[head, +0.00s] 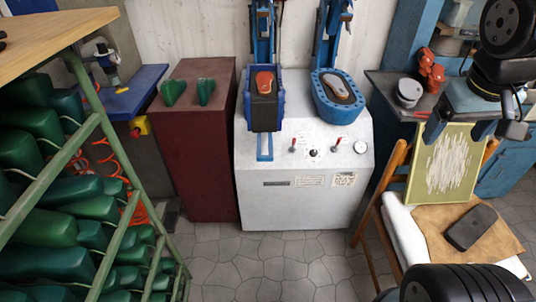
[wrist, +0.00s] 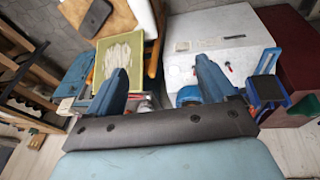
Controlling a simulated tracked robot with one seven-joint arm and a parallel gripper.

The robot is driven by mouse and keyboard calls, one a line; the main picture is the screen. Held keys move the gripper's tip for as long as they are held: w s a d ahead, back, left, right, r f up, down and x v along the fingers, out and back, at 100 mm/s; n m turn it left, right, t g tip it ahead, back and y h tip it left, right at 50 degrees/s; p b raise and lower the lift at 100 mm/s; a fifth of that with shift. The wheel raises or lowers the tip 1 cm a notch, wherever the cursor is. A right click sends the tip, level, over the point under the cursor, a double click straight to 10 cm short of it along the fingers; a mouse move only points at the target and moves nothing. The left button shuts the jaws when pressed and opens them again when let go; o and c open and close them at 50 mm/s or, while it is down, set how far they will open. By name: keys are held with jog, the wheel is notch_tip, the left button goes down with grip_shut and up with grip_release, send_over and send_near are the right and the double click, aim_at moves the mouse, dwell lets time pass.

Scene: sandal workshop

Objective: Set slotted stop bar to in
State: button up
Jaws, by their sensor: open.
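A blue bar with a long slot, which I take as the slotted stop bar (head: 264,147), sticks out toward me from under the left press station (head: 263,98) on the white machine (head: 260,205). It also shows in the wrist view (wrist: 268,61), where the machine appears turned around. I cannot tell from the frames how far it can slide. My gripper (head: 474,130) is open and empty, well to the right of the bar, in front of the grey side bench. Its two blue fingers (wrist: 163,85) stand wide apart in the wrist view.
A second blue station (head: 338,97) and red-tipped levers (head: 337,144) sit right of the bar. A chair (head: 375,220) holds a framed panel (head: 444,165). A dark red cabinet (head: 203,180) and a green rack (head: 90,180) stand left. The floor before the machine is clear.

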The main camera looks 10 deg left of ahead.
jog(key=shift+o, duration=0.2)
jog(key=w+f+n+g+h, duration=0.2)
jog(key=w+f+n+h, duration=0.1)
jog(key=f, duration=0.2)
jog(key=shift+w+f, duration=0.35)
jog(key=shift+w, duration=0.05)
jog(key=w+a+f+n+t+h, duration=0.3)
jog(key=w+a+f+n+h, duration=0.35)
jog(key=w+f+n, duration=0.2)
jog(key=n+t+y, duration=1.3)
jog(key=n+y, duration=0.2)
jog(key=n, duration=1)
send_near(265, 159)
jog(key=x, duration=1.1)
jog(key=shift+f, duration=0.1)
